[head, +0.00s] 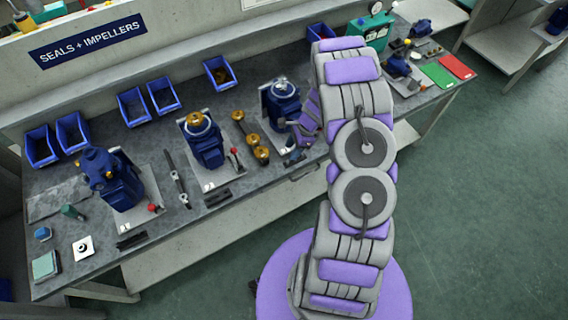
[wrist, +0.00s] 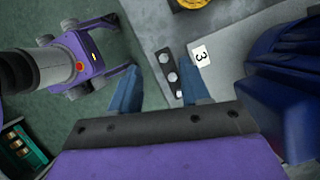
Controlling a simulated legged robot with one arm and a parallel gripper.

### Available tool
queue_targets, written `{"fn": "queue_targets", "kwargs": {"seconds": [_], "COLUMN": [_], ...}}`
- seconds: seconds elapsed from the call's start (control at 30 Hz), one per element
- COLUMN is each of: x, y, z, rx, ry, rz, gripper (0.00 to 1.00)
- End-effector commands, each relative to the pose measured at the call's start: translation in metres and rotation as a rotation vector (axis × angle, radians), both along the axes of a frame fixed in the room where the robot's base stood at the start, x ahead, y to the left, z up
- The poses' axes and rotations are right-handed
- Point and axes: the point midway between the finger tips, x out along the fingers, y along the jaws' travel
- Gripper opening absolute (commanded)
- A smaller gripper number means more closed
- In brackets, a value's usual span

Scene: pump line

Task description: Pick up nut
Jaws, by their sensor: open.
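I cannot tell the height left above the strip. In the head view my gripper (head: 292,145) is over the bench beside a blue pump (head: 281,100). The nuts cannot be made out there.
The blue pump housing (wrist: 290,85) stands close to the right finger. Other blue pumps (head: 205,140) and brass parts (head: 250,138) stand to the left on the bench. Blue bins (head: 163,95) line the back. Green and red mats (head: 438,75) lie at the right end.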

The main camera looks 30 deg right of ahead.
Motion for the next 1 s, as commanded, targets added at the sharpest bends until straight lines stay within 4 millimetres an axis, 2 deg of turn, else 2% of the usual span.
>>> {"fn": "queue_targets", "kwargs": {"seconds": [0.03,0.23,0.6,1.0], "x": [0.000,0.001,0.005,0.005], "y": [0.000,0.001,0.023,0.017], "z": [-0.007,-0.017,-0.059,-0.063], "rx": [0.004,0.005,-0.006,0.004], "ry": [0.002,-0.001,0.001,0.000], "rz": [-0.001,-0.002,-0.002,-0.002], "gripper": [0.46,0.46,0.46,0.46]}}
